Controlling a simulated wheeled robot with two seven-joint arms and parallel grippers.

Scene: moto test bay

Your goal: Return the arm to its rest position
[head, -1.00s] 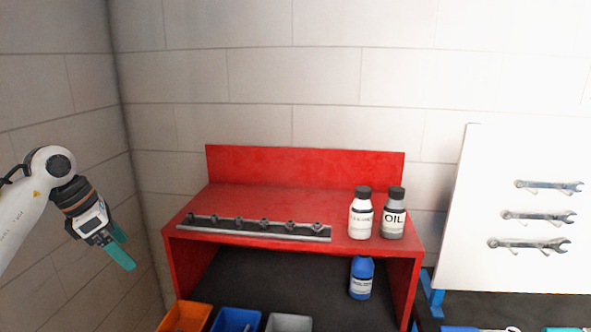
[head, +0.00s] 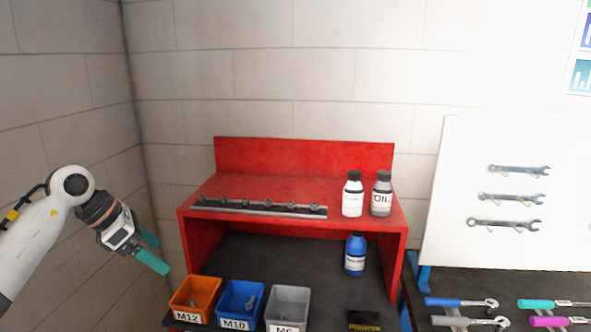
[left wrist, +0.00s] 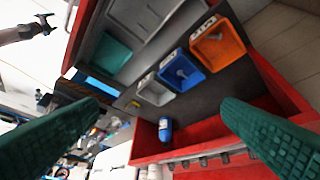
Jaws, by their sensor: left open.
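My left arm comes in from the left in the head view. Its left gripper (head: 152,250) has two green fingers and hangs in the air to the left of the red shelf. In the left wrist view the green fingers of this gripper (left wrist: 165,120) stand wide apart, with nothing between them. My right gripper is not in the head view. A dark gripper-like shape at the upper left of the left wrist view is too small to read.
A red shelf (head: 300,155) bears a rail of sockets (head: 260,209), a white bottle (head: 352,199) and an oil bottle (head: 381,198). Below are a blue bottle (head: 355,256) and orange (head: 208,285), blue (head: 258,290) and grey (head: 304,296) bins. A wrench board (head: 460,150) stands right.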

